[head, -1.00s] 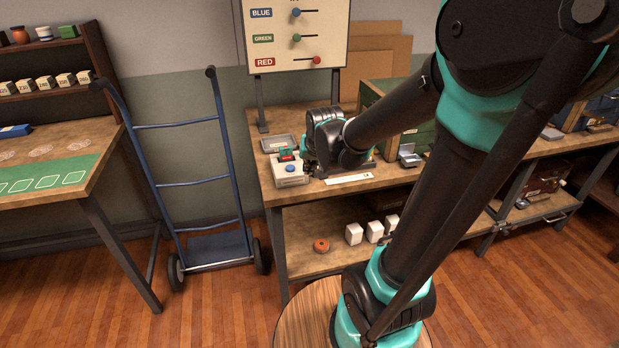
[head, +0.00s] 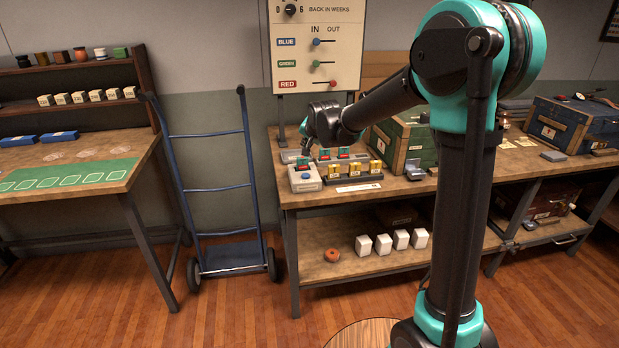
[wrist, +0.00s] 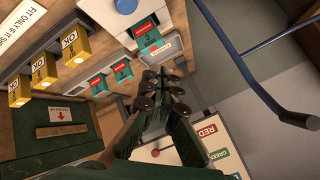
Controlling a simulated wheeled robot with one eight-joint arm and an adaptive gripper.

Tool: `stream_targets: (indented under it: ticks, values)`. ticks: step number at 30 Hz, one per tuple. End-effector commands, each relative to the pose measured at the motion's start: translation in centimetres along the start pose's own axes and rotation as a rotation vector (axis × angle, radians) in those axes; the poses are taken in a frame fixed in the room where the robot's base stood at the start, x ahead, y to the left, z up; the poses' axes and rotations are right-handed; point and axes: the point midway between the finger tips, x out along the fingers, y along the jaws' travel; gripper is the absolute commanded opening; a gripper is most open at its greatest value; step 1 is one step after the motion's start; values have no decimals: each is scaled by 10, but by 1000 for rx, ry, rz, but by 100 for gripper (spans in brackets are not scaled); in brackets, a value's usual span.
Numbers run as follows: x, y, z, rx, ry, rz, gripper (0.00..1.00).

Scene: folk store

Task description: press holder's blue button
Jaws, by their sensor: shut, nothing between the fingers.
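The holder is a small pale grey box (head: 305,184) at the left front corner of the workbench, with a round blue button (head: 305,176) on its front part and a red-and-green piece (head: 303,162) at its back. In the wrist view the blue button (wrist: 126,5) is at the top edge, partly cut off, with the red-and-green piece (wrist: 148,39) just below it. My gripper (head: 304,151) is above the back of the holder, apart from the button. In the wrist view its fingers (wrist: 165,88) are together and empty.
Several yellow OK blocks (head: 356,169) stand in a dark rack right of the holder. Two more red-and-green pieces (head: 343,153) sit behind it. A sign board (head: 315,45) rises at the back. A blue hand truck (head: 210,190) stands left of the bench. A green chest (head: 405,143) is farther right.

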Motion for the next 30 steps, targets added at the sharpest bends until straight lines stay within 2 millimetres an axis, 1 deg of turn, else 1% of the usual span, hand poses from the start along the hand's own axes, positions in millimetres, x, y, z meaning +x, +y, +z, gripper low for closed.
stream_targets:
  ticks: [5, 8, 11, 24, 30]
  values:
    - [1, 1, 1, -1, 0, 1, 0]
    - [4, 4, 3, -1, 0, 1, 0]
    - [10, 8, 7, -1, 0, 1, 0]
    - [49, 36, 36, -1, 0, 1, 0]
    - [59, 44, 43, -1, 0, 1, 0]
